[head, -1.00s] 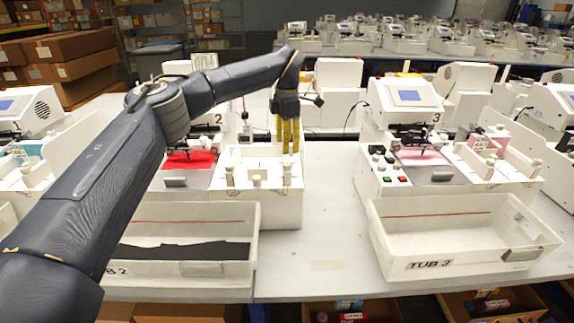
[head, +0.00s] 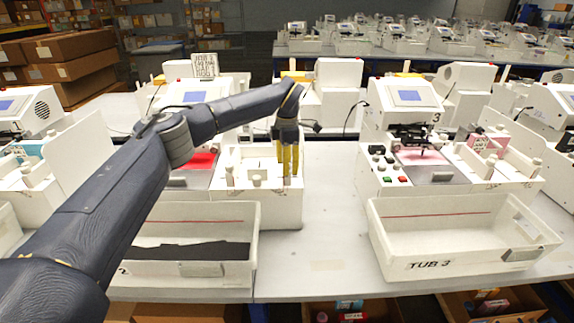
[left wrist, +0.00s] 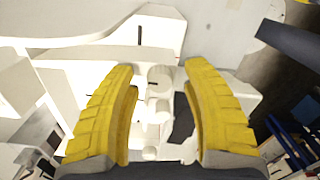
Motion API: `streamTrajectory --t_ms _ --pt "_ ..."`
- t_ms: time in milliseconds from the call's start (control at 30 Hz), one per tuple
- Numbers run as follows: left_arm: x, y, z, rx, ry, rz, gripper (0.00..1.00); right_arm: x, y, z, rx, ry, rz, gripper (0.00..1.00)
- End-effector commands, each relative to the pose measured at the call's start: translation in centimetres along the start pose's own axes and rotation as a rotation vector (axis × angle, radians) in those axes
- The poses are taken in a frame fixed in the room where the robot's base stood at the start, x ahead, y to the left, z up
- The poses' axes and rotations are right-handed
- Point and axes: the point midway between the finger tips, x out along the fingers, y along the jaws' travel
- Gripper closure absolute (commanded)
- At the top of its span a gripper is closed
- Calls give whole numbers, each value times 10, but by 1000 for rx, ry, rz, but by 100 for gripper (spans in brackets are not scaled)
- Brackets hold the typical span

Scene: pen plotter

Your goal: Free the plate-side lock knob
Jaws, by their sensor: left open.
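My left gripper (head: 289,174) is open, its two yellow fingers pointing down over the right side of the white plotter frame (head: 258,200) of station 2. In the left wrist view, the open fingers (left wrist: 158,68) stand on either side of a column of small white knobs. The knob farthest up, a white knob (left wrist: 160,78), lies between the fingertips; contact cannot be told. Another white knob (left wrist: 158,115) sits below it. In the head view the fingers partly hide the knobs there; a white knob (head: 229,171) shows to their left. Which one is the plate-side lock knob cannot be told. My right gripper is out of view.
A white tub (head: 190,268) with dark material stands in front of station 2. To the right, a second plotter (head: 400,95) stands behind the tub marked TUB 3 (head: 465,264). Bare table (head: 330,190) lies between the two stations.

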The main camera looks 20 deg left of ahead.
Motion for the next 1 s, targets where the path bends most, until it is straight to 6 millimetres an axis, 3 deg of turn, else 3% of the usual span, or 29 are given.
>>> streamTrajectory --t_ms 67,500,1000 --pt "0 0 0 0 0 0 52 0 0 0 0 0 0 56" --pt "0 0 0 0 0 0 100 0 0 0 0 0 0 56" --pt "0 0 -1 -97 1 1 100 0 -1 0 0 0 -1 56"
